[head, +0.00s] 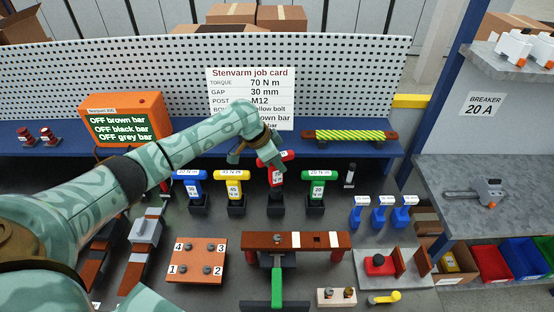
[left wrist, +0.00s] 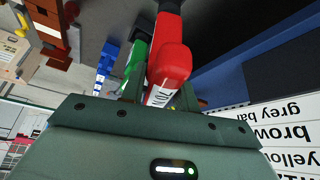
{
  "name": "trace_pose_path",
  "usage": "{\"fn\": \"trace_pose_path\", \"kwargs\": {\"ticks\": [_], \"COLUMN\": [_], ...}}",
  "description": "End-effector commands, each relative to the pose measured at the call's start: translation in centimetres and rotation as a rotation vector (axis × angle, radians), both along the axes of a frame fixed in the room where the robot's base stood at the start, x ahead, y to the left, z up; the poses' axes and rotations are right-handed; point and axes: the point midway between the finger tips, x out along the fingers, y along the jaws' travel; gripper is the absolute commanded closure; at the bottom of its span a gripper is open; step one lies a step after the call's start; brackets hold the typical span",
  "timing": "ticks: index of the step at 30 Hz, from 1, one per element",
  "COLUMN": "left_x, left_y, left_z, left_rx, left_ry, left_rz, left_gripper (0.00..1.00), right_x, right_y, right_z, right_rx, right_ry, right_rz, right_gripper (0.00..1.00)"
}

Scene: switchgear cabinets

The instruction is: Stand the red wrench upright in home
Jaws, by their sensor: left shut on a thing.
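The red wrench (head: 276,174) is T-shaped and stands in the row of wrenches, above a black holder (head: 276,208). Its crossbar is higher than its neighbours' and slants a little. I cannot tell whether its lower end is inside the holder. My left gripper (head: 257,156) is shut on the red wrench near its crossbar, coming from the upper left. In the left wrist view the red wrench (left wrist: 172,62) lies between the fingers (left wrist: 158,90), its label partly hidden. My right gripper is not in view.
Blue (head: 190,186) and yellow (head: 235,187) wrenches stand to the left and a green wrench (head: 316,187) to the right, all close by in black holders. A job card (head: 250,90) stands behind. A brown bar fixture (head: 325,240) is in front.

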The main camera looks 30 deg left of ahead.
Motion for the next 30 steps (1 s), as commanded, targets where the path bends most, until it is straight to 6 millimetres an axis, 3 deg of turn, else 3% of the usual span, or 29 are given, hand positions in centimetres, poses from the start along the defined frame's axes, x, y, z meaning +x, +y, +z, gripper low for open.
{"fn": "trace_pose_path", "kwargs": {"ticks": [8, 30], "left_x": [0.08, 0.1], "left_y": [-0.04, -0.04], "left_z": [0.17, -0.77], "left_rx": [0.0, -0.002], "left_ry": [-0.002, -0.001], "left_rz": [0.0, 0.001], "left_gripper": [1.0, 1.0], "right_x": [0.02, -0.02], "right_y": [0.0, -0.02], "right_z": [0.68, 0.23], "right_rx": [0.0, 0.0], "right_ry": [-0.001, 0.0], "right_rz": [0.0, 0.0], "right_gripper": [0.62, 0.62]}}
